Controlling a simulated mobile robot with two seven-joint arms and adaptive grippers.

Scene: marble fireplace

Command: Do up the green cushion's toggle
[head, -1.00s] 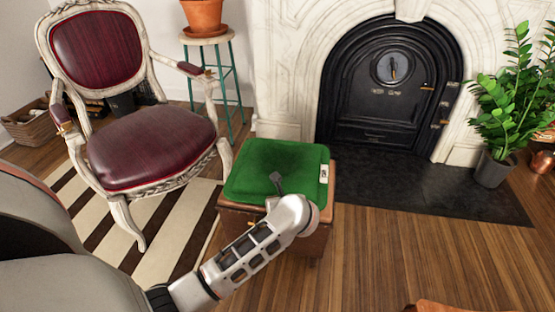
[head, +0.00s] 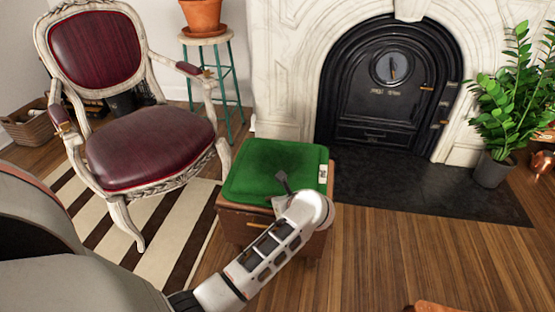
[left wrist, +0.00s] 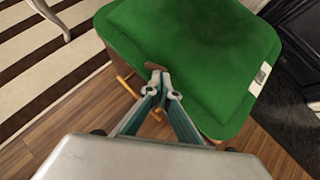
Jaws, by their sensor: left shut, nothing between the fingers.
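The green cushion (head: 265,165) lies flat on a brown wooden box-like stand (head: 238,225). It also fills the upper part of the left wrist view (left wrist: 200,50). A small brown piece, likely the toggle (left wrist: 154,66), shows at the cushion's near edge, right by my fingertips. My left gripper (head: 281,178) is over the cushion's near edge. In the left wrist view its fingertips (left wrist: 160,80) are together with nothing between them. Whether they touch the brown piece, I cannot tell. A white label (head: 323,174) is on the cushion's right edge. My right gripper is out of view.
A carved armchair (head: 150,145) stands to the left on a striped rug (head: 150,255). A stool with a plant pot (head: 203,15) is behind. The black fireplace door (head: 385,90) and a potted plant (head: 493,165) are right.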

